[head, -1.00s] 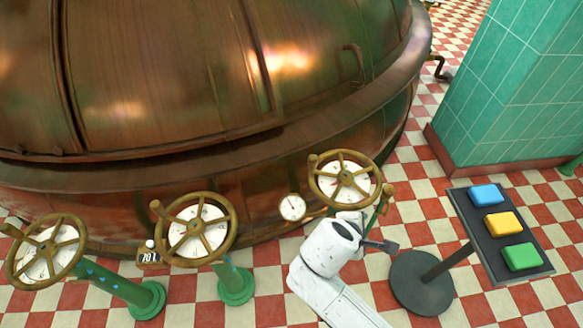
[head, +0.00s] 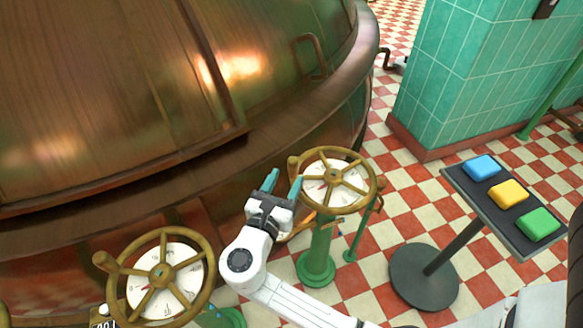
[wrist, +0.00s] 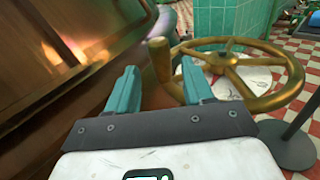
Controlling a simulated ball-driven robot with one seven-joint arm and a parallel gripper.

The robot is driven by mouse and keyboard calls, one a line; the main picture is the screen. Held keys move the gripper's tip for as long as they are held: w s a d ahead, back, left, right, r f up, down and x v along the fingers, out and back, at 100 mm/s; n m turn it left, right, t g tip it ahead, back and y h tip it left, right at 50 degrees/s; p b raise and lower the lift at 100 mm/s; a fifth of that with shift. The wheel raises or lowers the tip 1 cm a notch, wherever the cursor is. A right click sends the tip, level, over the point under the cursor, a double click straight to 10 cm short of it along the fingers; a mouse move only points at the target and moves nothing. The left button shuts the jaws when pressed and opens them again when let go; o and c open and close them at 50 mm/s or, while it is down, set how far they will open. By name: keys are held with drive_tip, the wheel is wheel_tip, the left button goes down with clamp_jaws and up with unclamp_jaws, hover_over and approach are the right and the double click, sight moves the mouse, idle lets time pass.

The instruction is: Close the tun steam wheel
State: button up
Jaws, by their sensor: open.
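A brass handwheel (head: 337,177) with an upright crank handle (head: 293,165) stands on a green post in front of a large copper vessel, over a white dial. I cannot read which wheel is the tun steam wheel. My gripper (head: 283,180) has teal fingers spread apart and empty, close to the handle on the left side of this wheel. In the wrist view the handle (wrist: 160,60) stands beyond and between the fingertips (wrist: 158,75), the wheel (wrist: 232,61) lying to the right. Contact is not evident.
A second brass handwheel (head: 162,276) with a crank handle stands at lower left. The copper vessel (head: 120,110) fills the left and back. A stand with blue, yellow and green buttons (head: 508,194) is at right, before a green tiled pillar (head: 450,75). Checkered floor is clear between.

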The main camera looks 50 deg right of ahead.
sight(291, 171)
drive_tip(key=shift+b+x, duration=0.4)
drive_tip(key=shift+x, duration=2.3)
drive_tip(key=shift+c, duration=0.3)
clamp_jaws()
